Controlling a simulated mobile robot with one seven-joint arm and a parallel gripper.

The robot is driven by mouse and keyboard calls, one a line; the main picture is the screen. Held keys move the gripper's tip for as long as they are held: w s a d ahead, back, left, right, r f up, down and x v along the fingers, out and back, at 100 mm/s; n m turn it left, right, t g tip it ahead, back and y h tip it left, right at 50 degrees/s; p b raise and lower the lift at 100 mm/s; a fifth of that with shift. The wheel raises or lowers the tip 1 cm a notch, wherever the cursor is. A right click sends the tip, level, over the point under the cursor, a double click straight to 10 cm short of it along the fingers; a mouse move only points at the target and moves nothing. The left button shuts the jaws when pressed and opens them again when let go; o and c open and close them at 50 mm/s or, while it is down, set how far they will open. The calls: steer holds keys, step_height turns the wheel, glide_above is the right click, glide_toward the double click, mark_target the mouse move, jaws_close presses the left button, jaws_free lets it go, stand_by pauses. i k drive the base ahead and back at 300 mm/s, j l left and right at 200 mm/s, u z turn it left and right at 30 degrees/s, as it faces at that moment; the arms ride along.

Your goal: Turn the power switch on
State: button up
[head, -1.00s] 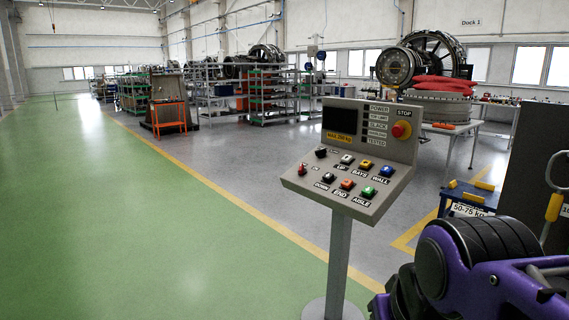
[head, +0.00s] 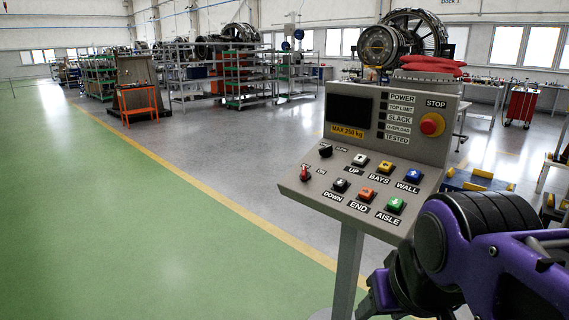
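A grey control console (head: 431,152) stands on a post (head: 347,268) right of centre in the head view. The power switch is a small red knob (head: 305,173) at the left end of its sloped panel, with small OFF and ON labels beside it. A black knob (head: 325,151) sits just above and right of it. My purple and black arm fills the lower right, in front of the console's lower right corner. My gripper (head: 372,299) shows only in part at the bottom, below the panel and apart from the switch. Its fingertips cannot be made out.
The panel carries several push buttons, such as the green one (head: 395,205), and a red STOP button (head: 432,124) at upper right. Blue stands (head: 462,181) are behind my arm. The green floor (head: 120,230) to the left is clear.

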mark_target(305, 175)
steer(key=i+j+z, duration=0.15)
steer(key=i+j, duration=0.45)
steer(key=i, duration=0.25)
steer(key=i+j+z, duration=0.15)
steer(key=i+j, duration=0.55)
steer(key=i, duration=0.1)
